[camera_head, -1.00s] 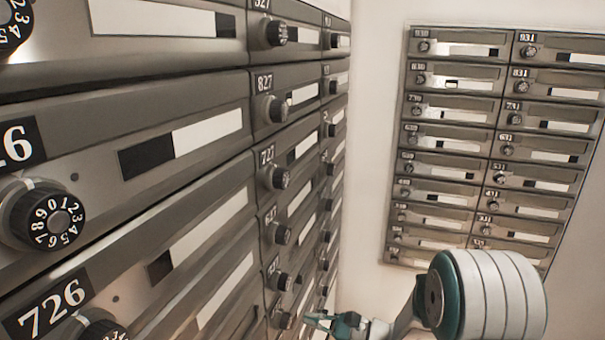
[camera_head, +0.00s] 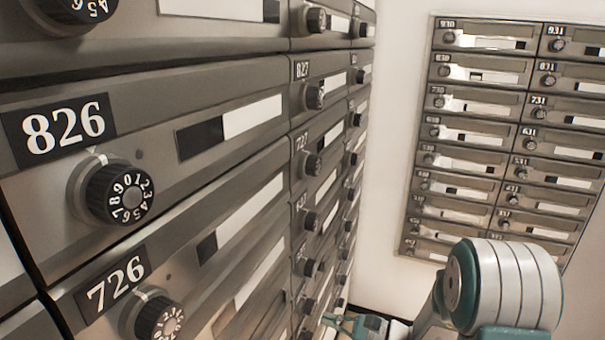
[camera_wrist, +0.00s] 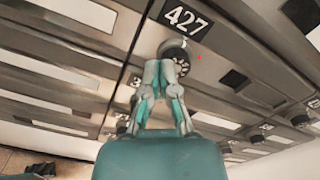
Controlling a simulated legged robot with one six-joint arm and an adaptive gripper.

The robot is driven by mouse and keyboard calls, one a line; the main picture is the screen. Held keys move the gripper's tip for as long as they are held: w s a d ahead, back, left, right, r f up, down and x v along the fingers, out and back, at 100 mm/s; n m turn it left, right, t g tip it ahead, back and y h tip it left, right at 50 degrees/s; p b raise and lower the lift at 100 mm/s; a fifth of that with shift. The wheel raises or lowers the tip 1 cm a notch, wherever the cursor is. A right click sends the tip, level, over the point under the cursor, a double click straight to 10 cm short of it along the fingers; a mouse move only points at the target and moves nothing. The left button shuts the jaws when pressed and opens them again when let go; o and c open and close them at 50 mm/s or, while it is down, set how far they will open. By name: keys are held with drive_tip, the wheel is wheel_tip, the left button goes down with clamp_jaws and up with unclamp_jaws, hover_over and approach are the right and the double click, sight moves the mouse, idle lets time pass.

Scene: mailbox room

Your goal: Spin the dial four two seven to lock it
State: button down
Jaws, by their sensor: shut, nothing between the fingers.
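The mailbox with the black 427 plate (camera_wrist: 186,18) is at the top middle of the wrist view. Its dial (camera_wrist: 188,66) is just below the plate, a dark numbered knob on a silvery base. My gripper (camera_wrist: 167,64) points up at this dial, its fingertips shut and empty. The fingertips overlap the dial's left and lower part and hide some of it, so I cannot read its setting or tell whether they touch. In the head view my gripper (camera_head: 342,322) shows low in the picture, beside the lower right column of the left mailbox bank.
Mailbox 826 (camera_head: 66,133) and mailbox 726 (camera_head: 118,285), each with a dial, stand close on the left. More mailboxes surround 427. A second mailbox bank (camera_head: 510,130) hangs on the right wall. A pale bare wall (camera_head: 398,130) lies between the banks.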

sight(302, 298)
drive_tip(key=shift+x, duration=2.4)
drive_tip(key=shift+w+d, duration=0.1)
drive_tip(key=shift+d, duration=0.55)
drive_tip(key=shift+a, duration=0.1)
drive_tip(key=shift+a+f, duration=0.15)
drive_tip(key=shift+a, duration=0.05)
drive_tip(key=shift+w+d+r, duration=0.4)
drive_tip(key=shift+w+r, duration=0.15)
drive_tip(key=shift+w, duration=0.2)
drive_tip(key=shift+w+d, duration=0.1)
drive_tip(key=shift+w, duration=0.2)
